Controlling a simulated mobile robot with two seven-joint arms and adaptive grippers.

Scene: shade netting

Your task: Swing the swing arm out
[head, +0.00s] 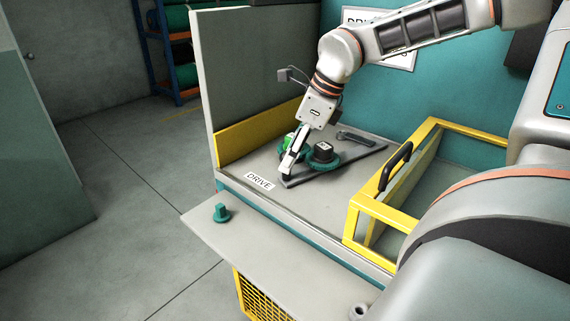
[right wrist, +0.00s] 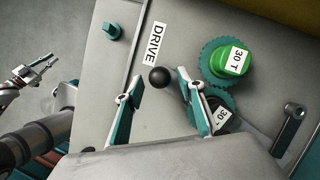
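The swing arm is a dark grey flat plate (head: 352,157) lying on the bench panel, with gears around it. A black ball knob (right wrist: 159,77) stands at its near end. My right gripper (right wrist: 158,98) is open, with one finger on each side of the knob and a gap to both. In the head view the right gripper (head: 289,167) points down over the plate's near end and partly hides the knob.
A DRIVE label (head: 259,181) lies on the panel near the front edge. A teal knob (head: 221,213) stands on the front ledge. A dark lever (right wrist: 289,128) is beyond the gears. A yellow-framed guard with a black handle (head: 396,166) stands to the right. A grey wall (head: 245,70) closes the left.

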